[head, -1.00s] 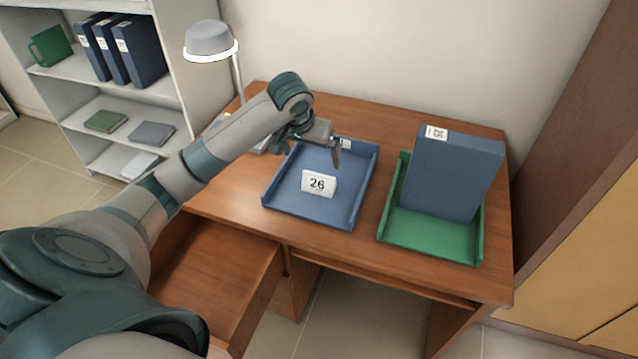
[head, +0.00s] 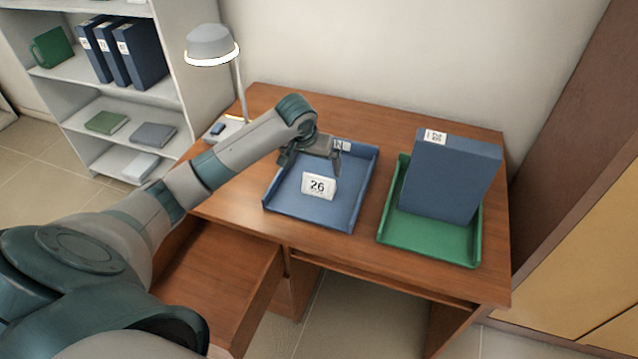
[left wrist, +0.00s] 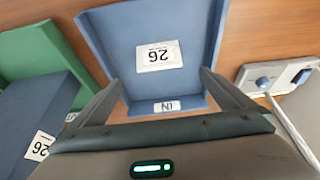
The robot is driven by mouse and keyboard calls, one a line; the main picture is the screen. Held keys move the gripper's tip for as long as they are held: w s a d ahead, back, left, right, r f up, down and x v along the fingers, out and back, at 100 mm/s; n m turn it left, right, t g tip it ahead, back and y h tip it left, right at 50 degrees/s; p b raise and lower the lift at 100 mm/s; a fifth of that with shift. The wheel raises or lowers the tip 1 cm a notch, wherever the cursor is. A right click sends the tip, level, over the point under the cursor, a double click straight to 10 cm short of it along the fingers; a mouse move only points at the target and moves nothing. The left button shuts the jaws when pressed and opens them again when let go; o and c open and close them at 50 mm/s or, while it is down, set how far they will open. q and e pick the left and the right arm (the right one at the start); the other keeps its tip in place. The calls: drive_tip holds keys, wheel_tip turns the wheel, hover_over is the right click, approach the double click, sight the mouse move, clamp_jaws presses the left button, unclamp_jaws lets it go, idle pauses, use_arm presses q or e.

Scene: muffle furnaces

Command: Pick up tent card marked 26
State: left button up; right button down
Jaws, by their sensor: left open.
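The white tent card marked 26 (head: 318,186) stands in the blue tray (head: 290,205) on the desk. In the left wrist view the card (left wrist: 159,57) shows upside down in the blue tray (left wrist: 105,35), ahead of and between the fingers. My left gripper (head: 312,165) is over the back part of the tray, behind and above the card, apart from it. Its fingers are spread with nothing between them; they also frame the tray in the left wrist view (left wrist: 160,100). My right gripper does not show.
A green tray (head: 432,243) holding a blue box file (head: 452,178) stands to the right of the blue tray. A lamp (head: 212,45) stands at the desk's back left. An open drawer (head: 225,280) juts out at the front left. A shelf (head: 110,105) stands left.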

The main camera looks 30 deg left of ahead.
sight(318, 179)
use_arm(q)
drive_tip(key=p+x, duration=0.1)
drive_tip(key=x, duration=0.4)
drive_tip(key=shift+w+f, duration=0.15)
drive_tip(key=shift+f, duration=0.15)
drive_tip(key=shift+w+f+p, duration=0.2)
drive_tip(key=shift+f+p, duration=0.3)
drive_tip(key=shift+f, duration=0.05)
drive_tip(key=shift+p+x, duration=0.5)
drive_tip(key=shift+x, duration=1.5)
drive_tip(key=shift+c, duration=0.3)
drive_tip(key=c, duration=1.1)
